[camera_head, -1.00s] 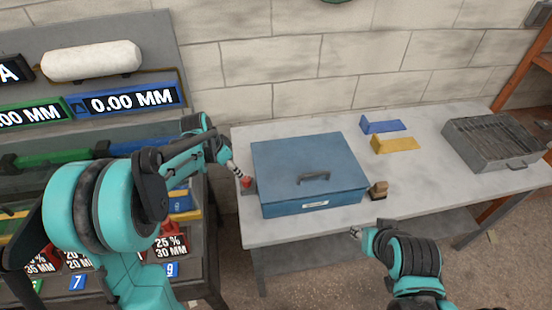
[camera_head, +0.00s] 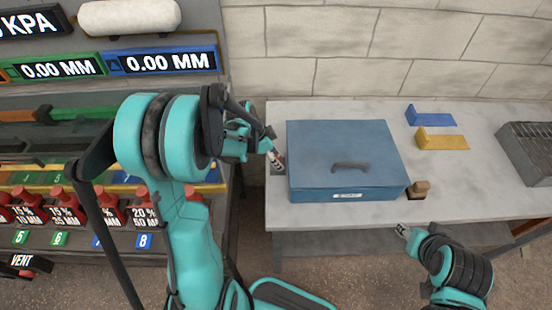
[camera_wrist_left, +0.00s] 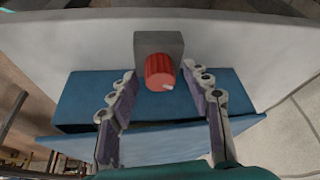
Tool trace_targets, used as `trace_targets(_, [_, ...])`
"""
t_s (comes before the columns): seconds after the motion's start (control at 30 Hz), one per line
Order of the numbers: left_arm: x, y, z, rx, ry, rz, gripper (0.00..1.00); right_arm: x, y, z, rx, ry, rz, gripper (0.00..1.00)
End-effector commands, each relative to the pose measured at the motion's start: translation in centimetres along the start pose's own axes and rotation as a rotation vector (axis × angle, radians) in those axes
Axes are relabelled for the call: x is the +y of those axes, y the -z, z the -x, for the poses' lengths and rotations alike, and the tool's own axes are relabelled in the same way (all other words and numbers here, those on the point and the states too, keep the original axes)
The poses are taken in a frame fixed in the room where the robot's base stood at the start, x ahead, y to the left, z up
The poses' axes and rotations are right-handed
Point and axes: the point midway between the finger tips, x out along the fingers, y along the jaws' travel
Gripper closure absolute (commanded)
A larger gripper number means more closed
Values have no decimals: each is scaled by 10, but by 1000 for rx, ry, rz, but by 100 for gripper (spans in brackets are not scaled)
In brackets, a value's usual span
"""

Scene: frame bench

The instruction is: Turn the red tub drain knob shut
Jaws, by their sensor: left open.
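The red knob (camera_wrist_left: 159,72) sits on a grey block (camera_wrist_left: 158,42) in the left wrist view. A white mark on its face points to the lower right. In the head view only a sliver of the red knob (camera_head: 281,159) shows, at the left side of the blue box (camera_head: 300,165). My left gripper (camera_head: 274,154) is open at the knob. In the wrist view its fingers (camera_wrist_left: 162,78) stand on both sides of the knob, with gaps between. My right gripper (camera_head: 403,231) hangs in front of the bench; its jaws are too small to read.
The blue box has a dark handle (camera_head: 350,167) and stands on the grey bench (camera_head: 460,190). A small brown block (camera_head: 418,188), blue and yellow brackets (camera_head: 436,141) and a grey grill box (camera_head: 528,150) are to its right. A panel with displays (camera_head: 160,61) stands left.

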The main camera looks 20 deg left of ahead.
Motion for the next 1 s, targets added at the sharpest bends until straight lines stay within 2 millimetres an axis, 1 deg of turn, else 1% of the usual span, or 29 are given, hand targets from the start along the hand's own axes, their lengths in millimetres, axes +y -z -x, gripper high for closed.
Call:
trace_targets(0.2, [0,0,0,0,0,0,51,0,0,0,0,0,0,60])
trace_targets(0.23, [0,0,0,0,0,0,56,0,0,0,0,0,0,60])
trace_targets(0.27, [0,0,0,0,0,0,64,0,0,0,0,0,0,60])
trace_targets(0.3, [0,0,0,0,0,0,75,0,0,0,0,0,0,60])
trace_targets(0.4, [0,0,0,0,0,0,100,0,0,0,0,0,0,60])
trace_targets(0.7, [0,0,0,0,9,18,100,0,0,0,0,0,0,60])
trace_targets(0.87, [1,0,0,-1,34,78,100,0,-1,-1,0,0,0,60])
trace_targets(1.0, [2,0,-1,0,68,161,100,0,-1,-2,0,0,0,60])
